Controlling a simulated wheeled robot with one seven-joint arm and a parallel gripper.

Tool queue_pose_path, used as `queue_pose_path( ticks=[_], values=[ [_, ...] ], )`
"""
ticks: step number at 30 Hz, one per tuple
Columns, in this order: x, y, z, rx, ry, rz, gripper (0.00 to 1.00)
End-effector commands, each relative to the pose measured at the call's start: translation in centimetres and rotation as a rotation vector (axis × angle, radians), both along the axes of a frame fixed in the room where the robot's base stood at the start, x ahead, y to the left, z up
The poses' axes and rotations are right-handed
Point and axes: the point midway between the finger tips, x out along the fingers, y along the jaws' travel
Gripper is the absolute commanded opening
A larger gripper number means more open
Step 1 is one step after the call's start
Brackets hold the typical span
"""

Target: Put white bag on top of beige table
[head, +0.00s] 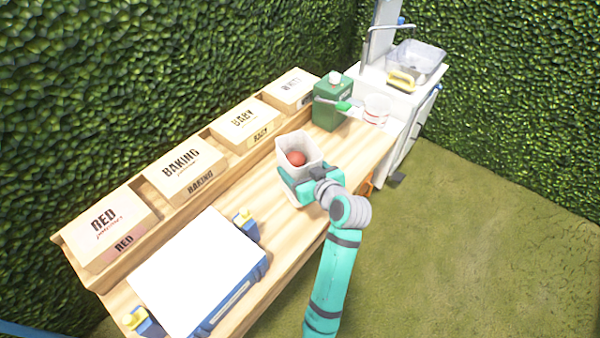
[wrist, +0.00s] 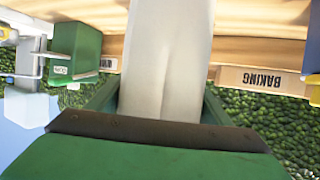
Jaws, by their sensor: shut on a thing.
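The white bag (head: 290,143) is upright and open at the top, with a round red item visible inside it. My gripper (head: 298,180) is shut on the bag, low on its near side, over the beige wooden table (head: 285,225). In the wrist view the bag (wrist: 165,60) fills the middle between the jaws, and the view is upside down. The gripper's dark front edge (wrist: 160,130) crosses below it.
Labelled boxes (head: 180,165) line the table's back shelf. A green box (head: 333,108) and a white cup with red bands (head: 376,110) stand right of the bag. A blue and white scale-like device (head: 200,270) fills the front left. A sink unit (head: 400,85) is beyond the right end.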

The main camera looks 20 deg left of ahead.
Motion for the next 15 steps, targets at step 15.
queue_pose_path(
  ticks=[15],
  values=[
    [0.8, 0.1, -3.9, 0.001, -0.002, -0.004, 0.31]
  ],
)
